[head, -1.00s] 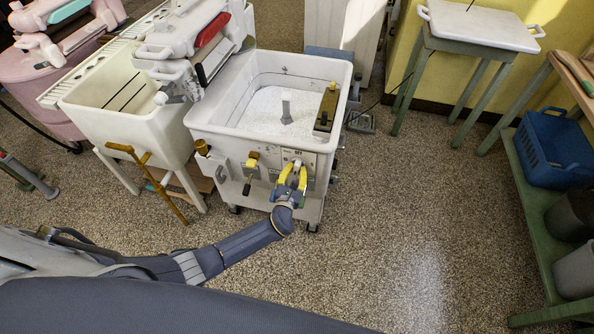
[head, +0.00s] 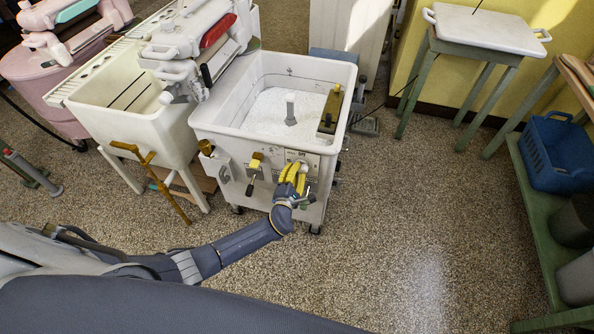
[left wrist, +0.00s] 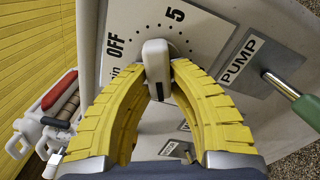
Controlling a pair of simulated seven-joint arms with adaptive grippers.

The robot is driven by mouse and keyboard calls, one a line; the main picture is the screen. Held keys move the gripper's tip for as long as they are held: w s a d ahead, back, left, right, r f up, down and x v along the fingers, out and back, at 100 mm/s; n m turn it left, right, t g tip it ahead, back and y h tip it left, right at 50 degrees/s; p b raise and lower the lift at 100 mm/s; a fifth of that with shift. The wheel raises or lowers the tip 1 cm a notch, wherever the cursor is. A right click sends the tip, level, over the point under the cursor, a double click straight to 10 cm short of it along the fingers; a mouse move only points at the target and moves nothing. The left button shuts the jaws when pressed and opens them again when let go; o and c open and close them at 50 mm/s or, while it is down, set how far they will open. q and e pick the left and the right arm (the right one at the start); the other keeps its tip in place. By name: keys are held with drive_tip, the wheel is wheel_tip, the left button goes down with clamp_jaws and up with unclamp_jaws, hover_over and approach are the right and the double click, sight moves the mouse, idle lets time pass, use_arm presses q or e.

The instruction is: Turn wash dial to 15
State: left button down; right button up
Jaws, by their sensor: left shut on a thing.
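The white washer (head: 262,205) stands in the middle of the head view, its control panel on the front. In the left wrist view the wash dial's pale bar knob (left wrist: 156,62) sits on the light panel (left wrist: 203,22), which shows the marks OFF and 5. The knob's top end lies between those two marks; the 15 mark is not visible. My left gripper (head: 290,175) is shut on the knob, with its yellow fingers (left wrist: 158,72) on both sides of it. My right gripper is not in view.
A PUMP label (left wrist: 240,62) and a metal lever with a green grip (left wrist: 303,106) are right of the dial. A yellow-topped lever (head: 254,165) is left of my gripper. A cream tub (head: 165,137) stands at left; the floor (head: 400,210) at right is clear.

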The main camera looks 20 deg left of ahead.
use_arm(q)
drive_tip(key=m, duration=0.4)
drive_tip(key=shift+a+r+m, duration=0.1)
drive_tip(key=shift+r+m, duration=0.25)
drive_tip(key=shift+m, duration=0.35)
drive_tip(key=c, duration=1.2)
unclamp_jaws()
drive_tip(key=shift+c, duration=0.2)
drive_tip(key=s, duration=1.2)
drive_tip(key=shift+d, duration=0.25)
